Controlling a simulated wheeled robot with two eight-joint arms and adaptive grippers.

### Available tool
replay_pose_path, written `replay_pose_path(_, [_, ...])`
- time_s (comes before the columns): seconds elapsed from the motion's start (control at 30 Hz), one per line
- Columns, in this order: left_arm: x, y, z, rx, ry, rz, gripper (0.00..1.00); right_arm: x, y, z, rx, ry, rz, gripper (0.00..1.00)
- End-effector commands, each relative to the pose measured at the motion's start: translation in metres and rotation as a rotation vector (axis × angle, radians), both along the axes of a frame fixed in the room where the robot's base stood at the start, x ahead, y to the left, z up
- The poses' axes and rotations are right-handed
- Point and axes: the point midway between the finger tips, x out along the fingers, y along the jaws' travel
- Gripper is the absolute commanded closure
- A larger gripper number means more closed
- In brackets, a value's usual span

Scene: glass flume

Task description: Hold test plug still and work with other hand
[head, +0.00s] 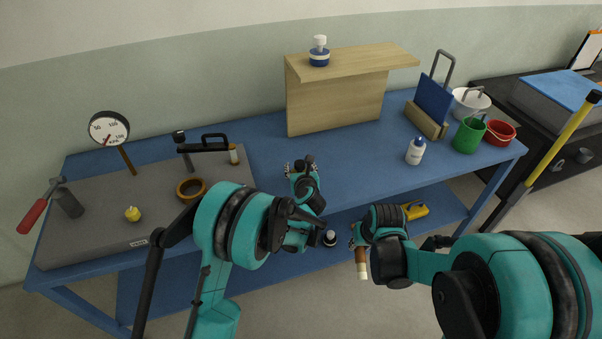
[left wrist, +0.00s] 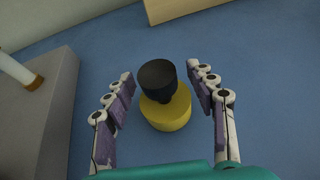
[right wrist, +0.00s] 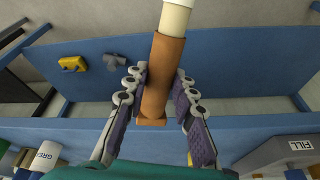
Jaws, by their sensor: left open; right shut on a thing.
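A plug with a yellow round base and a black cap (left wrist: 165,105), which looks like the test plug, stands on the blue bench in the left wrist view. My left gripper (left wrist: 160,75) is open, with its fingers on either side of the plug and gaps showing. In the head view my left gripper (head: 303,169) is over the bench's front part and largely hides the plug. My right gripper (head: 359,240) is shut on a brown-handled tool with a cream end (head: 362,264), held in front of the bench edge. The tool also shows in the right wrist view (right wrist: 163,75).
A grey slab (head: 90,245) on the left bears a gauge (head: 109,128), a brass ring (head: 191,189) and a yellow knob (head: 132,214). A wooden stand (head: 335,100) is behind. A white bottle (head: 415,152) and green bucket (head: 468,135) are right. A yellow item (head: 414,211) lies on the lower shelf.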

Motion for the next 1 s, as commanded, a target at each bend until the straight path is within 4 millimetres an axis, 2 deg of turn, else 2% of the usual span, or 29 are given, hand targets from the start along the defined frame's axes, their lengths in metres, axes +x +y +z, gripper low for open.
replay_pose_path(0.27, [0.0022, 0.0004, -0.0007, 0.0, 0.0, 0.0, 0.44, 0.0, 0.0, -0.0003, 0.0, 0.0, 0.0, 1.0])
replay_pose_path(0.3, [0.0022, 0.0004, -0.0007, 0.0, 0.0, 0.0, 0.46, 0.0, 0.0, -0.0003, 0.0, 0.0, 0.0, 1.0])
replay_pose_path(0.5, [0.002, 0.0002, -0.0006, 0.0, 0.0, 0.0, 0.99, 0.0, 0.0, -0.0003, 0.0, 0.0, 0.0, 1.0])
replay_pose_path(1.0, [0.0018, 0.0002, -0.0008, 0.0, 0.0, 0.0, 1.0, 0.0, 0.0, -0.0003, 0.0, 0.0, 0.0, 1.0])
